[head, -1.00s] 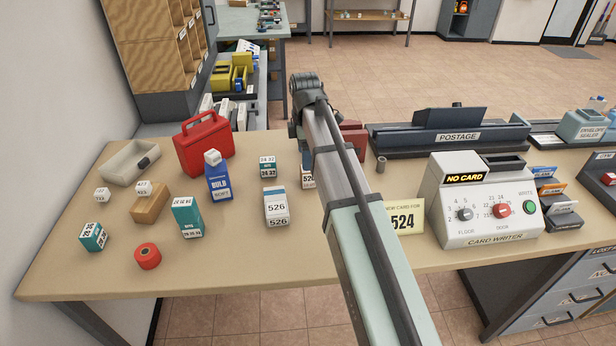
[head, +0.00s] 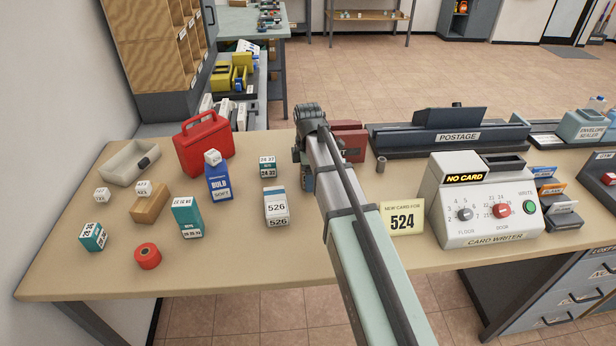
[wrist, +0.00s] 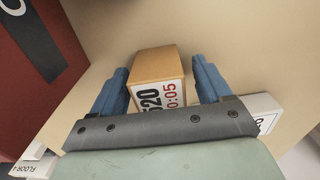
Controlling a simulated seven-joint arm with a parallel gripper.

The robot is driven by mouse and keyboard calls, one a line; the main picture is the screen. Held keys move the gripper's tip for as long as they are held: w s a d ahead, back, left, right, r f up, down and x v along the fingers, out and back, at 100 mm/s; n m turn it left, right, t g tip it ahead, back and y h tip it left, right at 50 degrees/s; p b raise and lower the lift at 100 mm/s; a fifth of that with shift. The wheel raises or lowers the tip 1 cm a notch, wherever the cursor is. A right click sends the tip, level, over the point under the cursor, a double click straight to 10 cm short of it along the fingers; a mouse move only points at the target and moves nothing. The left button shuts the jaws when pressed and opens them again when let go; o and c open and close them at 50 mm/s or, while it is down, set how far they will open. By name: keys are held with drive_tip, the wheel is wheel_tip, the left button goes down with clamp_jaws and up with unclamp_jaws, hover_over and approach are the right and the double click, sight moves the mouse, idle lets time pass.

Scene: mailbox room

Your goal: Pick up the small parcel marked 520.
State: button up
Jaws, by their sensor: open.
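The small parcel marked 520 (wrist: 157,66) is a brown box with a white label, black digits and red print. In the wrist view it stands between the two blue fingers of my gripper (wrist: 160,72), with a narrow gap showing at each side. My gripper is open and not closed on the parcel. In the head view my gripper (head: 307,181) is low over the table, mostly behind my own arm, and the parcel is hidden there.
A white box marked 526 (head: 276,207) stands left of my gripper, with a small teal box (head: 268,168) behind it. A dark red box (head: 349,142) is close behind on the right. A yellow 524 card (head: 402,218) and the card writer (head: 487,205) are to the right.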

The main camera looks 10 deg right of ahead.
drive_tip(key=c, duration=1.1)
